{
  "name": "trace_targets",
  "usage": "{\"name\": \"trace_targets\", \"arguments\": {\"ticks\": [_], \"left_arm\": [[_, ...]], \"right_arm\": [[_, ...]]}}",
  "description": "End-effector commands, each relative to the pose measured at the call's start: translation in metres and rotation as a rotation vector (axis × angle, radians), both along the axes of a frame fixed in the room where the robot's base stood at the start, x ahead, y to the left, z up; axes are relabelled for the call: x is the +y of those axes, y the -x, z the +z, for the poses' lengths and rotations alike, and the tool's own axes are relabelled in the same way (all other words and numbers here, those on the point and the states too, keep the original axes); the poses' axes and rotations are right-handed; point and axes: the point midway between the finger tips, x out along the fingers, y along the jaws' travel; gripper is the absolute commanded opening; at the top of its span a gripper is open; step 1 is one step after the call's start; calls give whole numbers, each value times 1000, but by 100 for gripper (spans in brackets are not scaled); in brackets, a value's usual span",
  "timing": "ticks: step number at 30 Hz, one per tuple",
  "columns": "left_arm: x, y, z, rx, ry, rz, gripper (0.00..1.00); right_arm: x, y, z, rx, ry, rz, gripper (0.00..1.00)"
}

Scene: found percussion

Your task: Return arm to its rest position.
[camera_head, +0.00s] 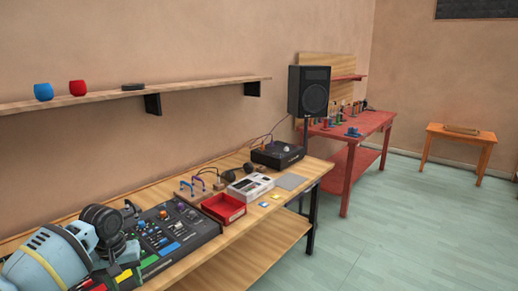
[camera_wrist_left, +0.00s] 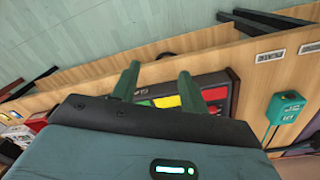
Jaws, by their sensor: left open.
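My left arm (camera_head: 50,262) comes in at the lower left of the head view, over the near end of the long wooden workbench (camera_head: 262,222). In the left wrist view my left gripper (camera_wrist_left: 158,84) has its two teal fingers apart, with nothing between them. A dark device with green, yellow and red pads (camera_wrist_left: 215,94) lies beyond the fingertips. I cannot tell the height of the fingers above it. My right gripper is in neither view.
A dark mixer (camera_head: 165,238) lies beside my left arm. A red tray (camera_head: 223,208), a white device (camera_head: 250,186) and a black turntable-like box (camera_head: 277,155) stand farther along. A wall shelf (camera_head: 200,87) holds blue and red cups. A teal box (camera_wrist_left: 285,108) shows in the wrist view.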

Motion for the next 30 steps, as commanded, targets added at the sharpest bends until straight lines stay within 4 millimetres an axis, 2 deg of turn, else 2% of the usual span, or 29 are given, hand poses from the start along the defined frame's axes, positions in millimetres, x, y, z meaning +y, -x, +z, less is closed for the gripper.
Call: {"name": "trace_targets", "arguments": {"ticks": [1,8,14,18,24,30], "left_arm": [[-9,4,-17,-4,7,-25,44],[-49,22,-81,-70,47,-141,44],[-97,57,-150,-165,110,-260,44],[-129,90,-189,-248,157,-325,44],[-163,143,-230,-377,204,-382,44],[-180,201,-253,-502,209,-404,44]], "right_arm": [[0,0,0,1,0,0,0],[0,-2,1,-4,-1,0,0],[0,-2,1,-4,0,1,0],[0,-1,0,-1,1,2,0],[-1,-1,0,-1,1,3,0],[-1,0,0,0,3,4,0]]}}
